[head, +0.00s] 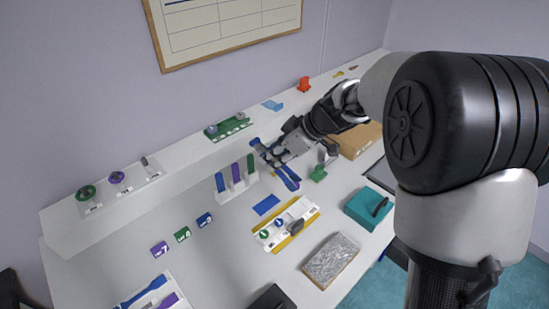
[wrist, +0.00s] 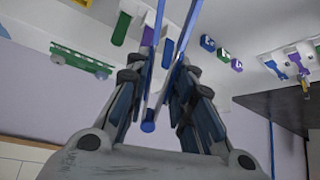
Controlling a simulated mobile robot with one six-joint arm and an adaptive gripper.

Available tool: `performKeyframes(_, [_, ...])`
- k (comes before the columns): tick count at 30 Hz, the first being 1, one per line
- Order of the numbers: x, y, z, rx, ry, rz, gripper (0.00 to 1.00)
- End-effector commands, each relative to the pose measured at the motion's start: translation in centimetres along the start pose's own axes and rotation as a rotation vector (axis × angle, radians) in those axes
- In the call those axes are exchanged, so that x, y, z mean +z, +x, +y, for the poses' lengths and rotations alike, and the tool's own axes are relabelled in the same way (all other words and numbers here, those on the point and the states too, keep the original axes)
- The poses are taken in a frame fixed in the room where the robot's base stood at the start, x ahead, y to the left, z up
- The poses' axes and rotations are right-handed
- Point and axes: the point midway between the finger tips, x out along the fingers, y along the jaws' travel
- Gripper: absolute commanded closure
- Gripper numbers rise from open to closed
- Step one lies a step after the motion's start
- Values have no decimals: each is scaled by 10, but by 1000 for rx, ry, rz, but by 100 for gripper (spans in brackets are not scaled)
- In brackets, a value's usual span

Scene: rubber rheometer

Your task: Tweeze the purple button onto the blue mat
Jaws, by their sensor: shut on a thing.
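My gripper (head: 279,160) is shut on blue tweezers (head: 288,180), above the bench beside the upright rack. In the wrist view the tweezers (wrist: 150,112) stand between my fingers, and their two arms run out of the top of the frame. The tips are out of that view, so I cannot tell whether they hold anything. The blue mat (head: 266,205) lies flat on the bench below the gripper and looks bare. A round purple piece (head: 117,178) sits on a white holder on the shelf at the left; I cannot tell whether it is the button.
A rack with blue, purple and green strips (head: 236,178) stands close left of my gripper. A white and yellow tray (head: 287,226) lies just in front of the mat. A teal box (head: 369,208) and a grey speckled slab (head: 331,261) are to the right. Small coloured blocks (head: 182,234) lie left.

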Motion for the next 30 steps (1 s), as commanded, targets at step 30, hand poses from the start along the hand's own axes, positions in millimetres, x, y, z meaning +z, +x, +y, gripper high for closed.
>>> performKeyframes(30, [126,-111,5,495,651,-21,100])
